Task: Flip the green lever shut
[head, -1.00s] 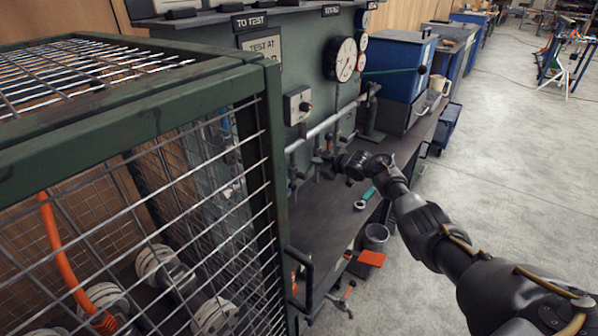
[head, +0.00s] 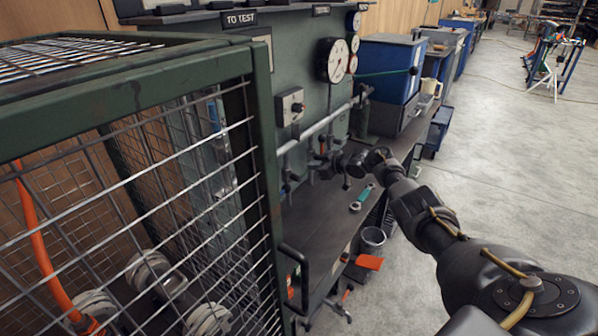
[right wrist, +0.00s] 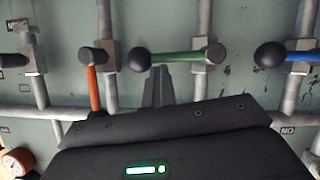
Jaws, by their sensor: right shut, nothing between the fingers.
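In the right wrist view the green lever (right wrist: 178,57) lies level across the picture. Its black knob (right wrist: 138,59) is on the left and its pivot is on a grey pipe valve (right wrist: 212,56) to the right. My right gripper (right wrist: 158,82) is shut and empty. Its fingertips are just below the green lever in that picture, near the knob; I cannot tell whether they touch it. In the head view the right gripper (head: 335,164) is at the pipework of the green test panel (head: 305,70), and hides the green lever. My left gripper is not in view.
In the right wrist view an orange lever (right wrist: 93,88) stands to the left and a blue lever (right wrist: 300,57) to the right. In the head view a wire cage (head: 262,150) fills the left. Open floor is at right.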

